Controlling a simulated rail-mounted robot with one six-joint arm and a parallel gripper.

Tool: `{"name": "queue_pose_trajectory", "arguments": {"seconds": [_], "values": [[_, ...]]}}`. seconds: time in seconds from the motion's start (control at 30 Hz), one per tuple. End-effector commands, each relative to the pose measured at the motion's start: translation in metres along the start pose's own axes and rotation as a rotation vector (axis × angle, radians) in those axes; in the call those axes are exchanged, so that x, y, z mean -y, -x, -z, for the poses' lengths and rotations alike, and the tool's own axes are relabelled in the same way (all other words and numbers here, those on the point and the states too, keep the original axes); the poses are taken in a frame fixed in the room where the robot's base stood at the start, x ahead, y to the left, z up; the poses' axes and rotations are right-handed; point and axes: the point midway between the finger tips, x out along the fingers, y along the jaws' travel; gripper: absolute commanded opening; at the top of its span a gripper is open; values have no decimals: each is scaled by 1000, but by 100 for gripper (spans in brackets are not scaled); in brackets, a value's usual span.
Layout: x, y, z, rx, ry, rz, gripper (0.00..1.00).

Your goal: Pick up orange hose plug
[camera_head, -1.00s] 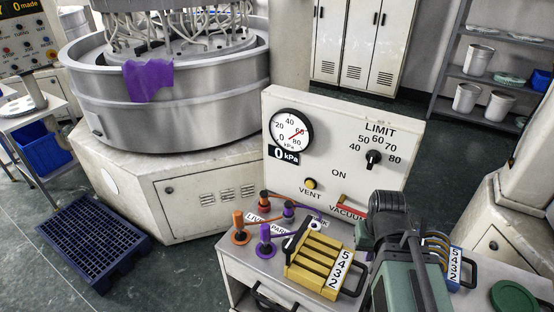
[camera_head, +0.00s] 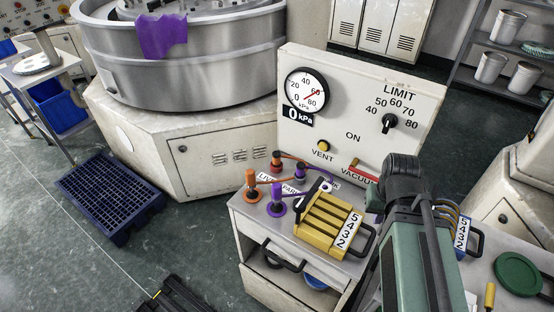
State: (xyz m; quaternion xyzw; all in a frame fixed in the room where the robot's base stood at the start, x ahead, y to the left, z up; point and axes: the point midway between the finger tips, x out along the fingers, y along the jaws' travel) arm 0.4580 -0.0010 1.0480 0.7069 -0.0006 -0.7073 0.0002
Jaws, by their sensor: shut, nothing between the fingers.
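An orange hose plug (camera_head: 251,186) stands upright at the front left of the small bench top, left of a purple plug (camera_head: 277,198). Another orange fitting (camera_head: 276,160) stands behind it near the gauge panel, beside a second purple fitting (camera_head: 300,171). Thin orange and purple hoses run right from this group. Labels lie between the fittings, partly covered. My green and black arm rises at the lower right, to the right of the plugs and apart from them. My fingertips are hidden, so I cannot see them against the plug.
A yellow block (camera_head: 325,220) with a numbered strip and black handle sits right of the plugs. The gauge panel (camera_head: 355,110) stands behind them. A blue numbered block (camera_head: 462,236) and green disc (camera_head: 518,274) are at right. A blue grate (camera_head: 108,195) lies on the floor.

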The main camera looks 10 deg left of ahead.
Motion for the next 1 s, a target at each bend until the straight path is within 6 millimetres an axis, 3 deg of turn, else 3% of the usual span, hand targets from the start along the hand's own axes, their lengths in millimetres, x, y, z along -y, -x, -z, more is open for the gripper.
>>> {"name": "queue_pose_trajectory", "arguments": {"seconds": [0.37, 0.77, 1.0], "values": [[0, 0, 0, 0, 0, 0, 0], [0, 0, 0, 0, 0, 0, 60], [0, 0, 0, 0, 0, 0, 61]]}}
